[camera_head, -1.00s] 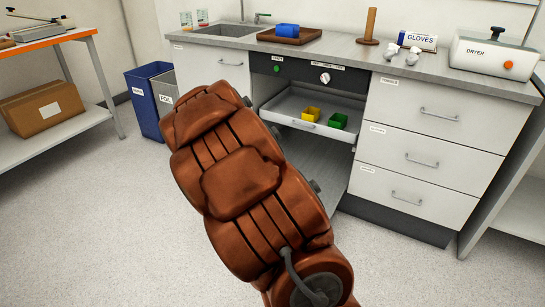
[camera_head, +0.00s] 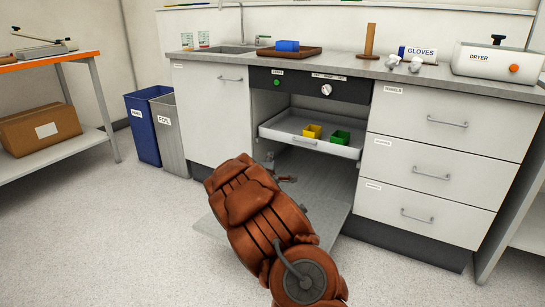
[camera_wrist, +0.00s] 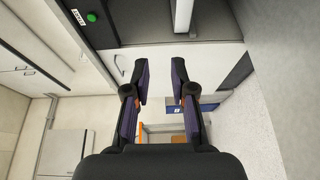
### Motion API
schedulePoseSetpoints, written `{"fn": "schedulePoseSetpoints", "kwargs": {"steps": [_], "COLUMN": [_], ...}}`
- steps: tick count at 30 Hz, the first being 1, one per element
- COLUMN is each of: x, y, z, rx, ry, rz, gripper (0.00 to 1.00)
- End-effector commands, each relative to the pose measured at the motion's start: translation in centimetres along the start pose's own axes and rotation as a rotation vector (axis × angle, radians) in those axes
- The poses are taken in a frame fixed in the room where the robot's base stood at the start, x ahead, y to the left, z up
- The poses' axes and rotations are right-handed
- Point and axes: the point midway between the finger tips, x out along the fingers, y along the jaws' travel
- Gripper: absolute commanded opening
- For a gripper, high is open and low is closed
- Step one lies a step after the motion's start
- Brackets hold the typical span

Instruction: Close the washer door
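The washer is the bay under the counter with a black control panel (camera_head: 311,84). Its door (camera_head: 332,208) is a flat grey panel, folded down and sticking out low at the front. My arm hides part of it.
Drawers (camera_head: 437,162) stand right of the washer and a white cabinet (camera_head: 211,120) to its left. A blue bin (camera_head: 141,130) and a grey bin (camera_head: 172,140) stand further left. The floor (camera_head: 110,245) at the front left is clear.

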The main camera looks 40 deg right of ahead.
Motion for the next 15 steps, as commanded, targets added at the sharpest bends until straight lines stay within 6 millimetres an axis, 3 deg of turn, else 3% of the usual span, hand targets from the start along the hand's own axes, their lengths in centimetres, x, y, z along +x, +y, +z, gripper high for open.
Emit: {"fn": "schedulePoseSetpoints", "kwargs": {"steps": [15], "x": [4.8], "y": [0.0], "z": [0.0], "rx": [0.003], "ry": [0.0], "rz": [0.002], "gripper": [0.24]}}
